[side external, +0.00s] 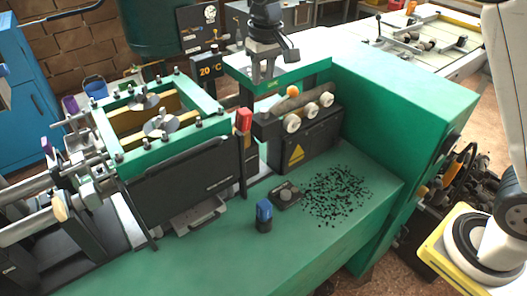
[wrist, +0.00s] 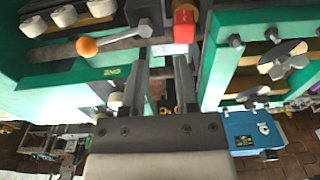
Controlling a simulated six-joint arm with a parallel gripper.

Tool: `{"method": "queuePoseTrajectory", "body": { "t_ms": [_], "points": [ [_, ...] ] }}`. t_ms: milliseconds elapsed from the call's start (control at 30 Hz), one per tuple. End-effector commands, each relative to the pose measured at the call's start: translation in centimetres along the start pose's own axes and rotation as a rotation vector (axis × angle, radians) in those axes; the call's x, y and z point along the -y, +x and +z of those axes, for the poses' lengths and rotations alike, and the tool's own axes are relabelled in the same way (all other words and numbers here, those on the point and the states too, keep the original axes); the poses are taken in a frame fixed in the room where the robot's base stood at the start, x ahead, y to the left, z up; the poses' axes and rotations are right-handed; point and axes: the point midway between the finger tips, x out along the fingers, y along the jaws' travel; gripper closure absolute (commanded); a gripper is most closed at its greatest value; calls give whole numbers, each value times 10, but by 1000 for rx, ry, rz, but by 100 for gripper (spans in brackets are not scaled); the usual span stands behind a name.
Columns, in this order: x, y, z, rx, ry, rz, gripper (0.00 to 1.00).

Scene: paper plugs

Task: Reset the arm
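My gripper (side external: 262,79) hangs pointing down in front of the green machine top (side external: 305,72), above and behind the red-capped lever (side external: 243,120). In the wrist view my gripper (wrist: 162,54) shows two dark fingers set apart with no held object visible between them. The red cap (wrist: 185,22) shows just beyond the right finger, and a lever with an orange ball (wrist: 87,46) lies to the left. Whether the fingertips touch anything is not clear.
A blue-topped knob (side external: 264,211) and a small black box with a dial (side external: 286,195) stand on the green table (side external: 205,262). Black bits (side external: 338,196) lie scattered to their right. A green-framed machine (side external: 172,153) stands at left. The table's front is clear.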

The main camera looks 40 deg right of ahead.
Motion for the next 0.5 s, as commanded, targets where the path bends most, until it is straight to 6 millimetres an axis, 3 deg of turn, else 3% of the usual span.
{"method": "queuePoseTrajectory", "body": {
  "t_ms": [500],
  "points": [
    [-53,53,85,-74,1,-3,62]
  ]
}}
